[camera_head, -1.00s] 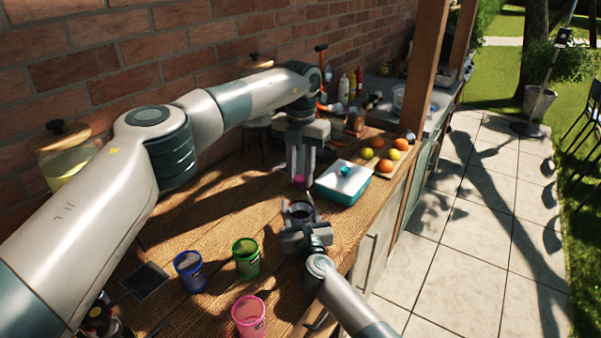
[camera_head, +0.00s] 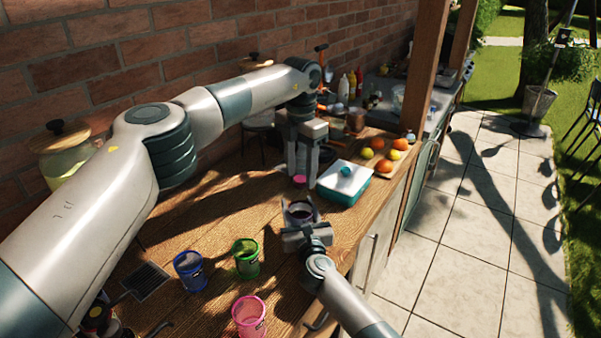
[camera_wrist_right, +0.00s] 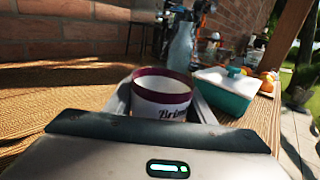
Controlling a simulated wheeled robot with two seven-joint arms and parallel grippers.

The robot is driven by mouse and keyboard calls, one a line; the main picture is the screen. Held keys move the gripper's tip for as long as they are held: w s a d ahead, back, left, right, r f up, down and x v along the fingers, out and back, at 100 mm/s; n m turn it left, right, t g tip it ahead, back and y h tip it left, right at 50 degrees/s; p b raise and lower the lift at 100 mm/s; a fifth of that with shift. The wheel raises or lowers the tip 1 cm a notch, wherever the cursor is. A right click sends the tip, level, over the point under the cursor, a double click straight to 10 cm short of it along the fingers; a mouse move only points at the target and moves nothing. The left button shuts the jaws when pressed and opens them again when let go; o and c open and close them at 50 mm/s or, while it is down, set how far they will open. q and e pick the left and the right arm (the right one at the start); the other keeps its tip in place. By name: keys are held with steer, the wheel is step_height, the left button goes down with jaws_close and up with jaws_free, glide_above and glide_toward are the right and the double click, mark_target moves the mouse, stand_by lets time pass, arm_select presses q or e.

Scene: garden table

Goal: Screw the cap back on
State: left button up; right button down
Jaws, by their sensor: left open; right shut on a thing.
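A white jar with a dark red rim and lettering (camera_wrist_right: 163,93) stands upright and open-topped in the right wrist view. My right gripper (camera_head: 303,232) is shut on it near the table's front edge; the jar's dark open mouth (camera_head: 300,211) faces up in the head view. A small pink round thing (camera_head: 299,181), which may be the cap, is just behind the jar. My left gripper (camera_head: 303,172) points down over the pink thing with its fingers apart. Whether the pink thing rests on the table I cannot tell.
A teal box with a white lid (camera_head: 344,184) stands right of my left gripper. Fruit (camera_head: 384,156) lies farther back. Blue (camera_head: 189,271), green (camera_head: 246,257) and pink (camera_head: 249,316) cups stand at the front left. A brick wall (camera_head: 130,65) runs along the left.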

arm_select(q)
step_height(320, 180, up, 11)
stand_by(0.5)
steer(key=shift+r, duration=0.1)
arm_select(e)
steer(key=c, duration=0.7)
jaws_free()
steer(key=shift+c, duration=0.2)
steer(key=shift+s, duration=0.1)
steer(key=s+d, duration=0.1)
steer(key=s, duration=0.4)
steer(key=s+d+b, duration=0.1)
steer(key=s, duration=0.4)
steer(key=s+d, duration=0.1)
steer(key=s, duration=0.4)
steer(key=shift+s+f, duration=0.1)
steer(key=shift+s, duration=0.25)
arm_select(q)
steer(key=shift+f+b, duration=0.3)
steer(key=shift+f, duration=0.5)
arm_select(e)
steer(key=shift+s+d, duration=0.2)
steer(key=shift+s, duration=0.35)
